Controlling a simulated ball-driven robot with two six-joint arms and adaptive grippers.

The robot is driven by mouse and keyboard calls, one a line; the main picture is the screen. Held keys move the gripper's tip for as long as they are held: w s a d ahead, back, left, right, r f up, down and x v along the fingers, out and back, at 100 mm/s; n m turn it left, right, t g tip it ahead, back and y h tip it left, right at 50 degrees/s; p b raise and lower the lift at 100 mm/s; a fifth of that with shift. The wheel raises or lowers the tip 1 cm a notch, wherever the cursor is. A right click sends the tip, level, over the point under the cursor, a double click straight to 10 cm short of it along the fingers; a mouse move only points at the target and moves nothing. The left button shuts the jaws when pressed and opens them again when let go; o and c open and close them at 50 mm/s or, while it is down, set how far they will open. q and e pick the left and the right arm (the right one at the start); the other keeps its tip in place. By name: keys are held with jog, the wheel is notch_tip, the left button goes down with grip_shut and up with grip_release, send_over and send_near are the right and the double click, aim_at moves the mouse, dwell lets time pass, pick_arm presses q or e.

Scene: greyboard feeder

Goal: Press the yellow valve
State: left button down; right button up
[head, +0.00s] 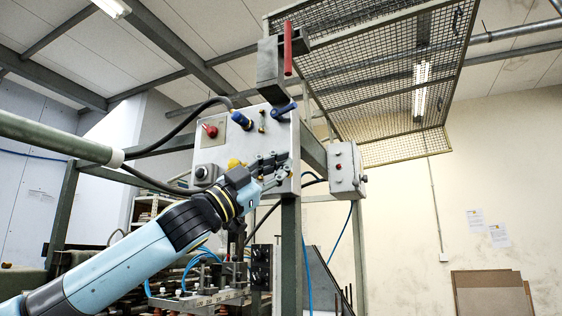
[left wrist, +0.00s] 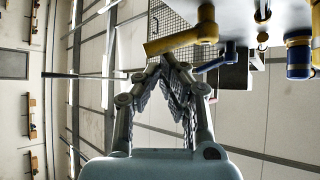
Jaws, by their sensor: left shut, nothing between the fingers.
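The yellow valve (left wrist: 172,42) shows at the top of the left wrist view as a yellow handle reaching left from a rounded yellow hub. In the head view, a yellow part (head: 234,163) shows on the lower face of the grey control box, just above my gripper; I cannot tell if it is the valve. My left gripper (head: 276,166) is in front of the box's lower right. In the left wrist view its fingers (left wrist: 170,63) are shut and empty, their tips close below the yellow handle. I cannot tell whether they touch it. My right gripper is not in view.
The control box (head: 268,135) also carries a red button (head: 211,131), a blue knob (head: 241,119) and a blue lever (head: 283,107). A smaller grey box (head: 345,168) stands to its right. A green post (head: 291,250) and cables are below. A mesh guard (head: 375,75) hangs above.

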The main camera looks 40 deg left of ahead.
pick_arm(q)
jog(key=shift+a+f+m+g+h+p, duration=0.2)
jog(key=shift+m+g+h+p, duration=0.15)
jog(key=shift+m+g, duration=0.45)
jog(key=shift+a+f+m+g+h+p, duration=0.15)
jog(key=shift+m+g+h+p, duration=0.15)
jog(key=shift+m+g, duration=0.5)
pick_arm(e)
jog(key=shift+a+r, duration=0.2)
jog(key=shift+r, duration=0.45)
pick_arm(q)
jog(key=shift+s+a+f+m+g, duration=0.1)
jog(key=shift+a+f+m+g, duration=0.1)
jog(key=shift+m+g, duration=0.35)
jog(key=shift+a+f+m+g, duration=0.15)
jog(key=shift+m+g, duration=0.1)
jog(key=shift+m, duration=0.5)
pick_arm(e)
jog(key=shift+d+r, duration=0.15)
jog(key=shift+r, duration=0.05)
pick_arm(q)
jog(key=shift+s+a+f+h, duration=0.15)
jog(key=shift+a+h, duration=0.2)
jog(key=shift+a, duration=0.15)
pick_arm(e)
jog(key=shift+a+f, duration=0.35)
